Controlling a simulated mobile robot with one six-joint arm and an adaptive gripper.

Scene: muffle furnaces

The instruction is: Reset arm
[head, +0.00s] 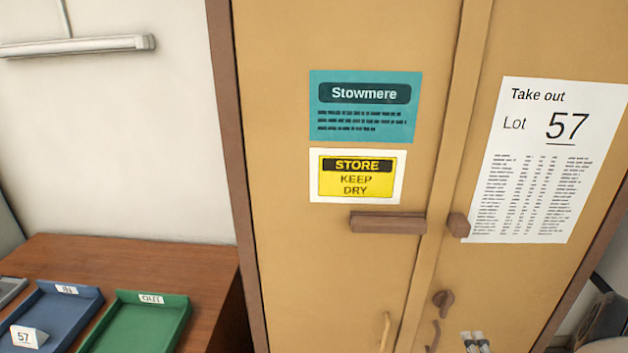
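What looks like the tips of my gripper (475,343) shows at the bottom edge, right of centre. Two small light grey fingertips with dark bands stand side by side in front of the tan cabinet's right door (515,290). The rest of the gripper and my arm are out of the frame. I cannot tell how wide the fingers are apart or whether they touch the door. Nothing is clearly seen between them.
The tan cabinet has a brown handle bar (388,223), a dark knob (443,299) and a "Lot 57" sheet (545,160); its doors look closed. A wooden table (130,262) at left bears a blue tray (78,306) with a "57" card (28,337) and a green tray (150,325).

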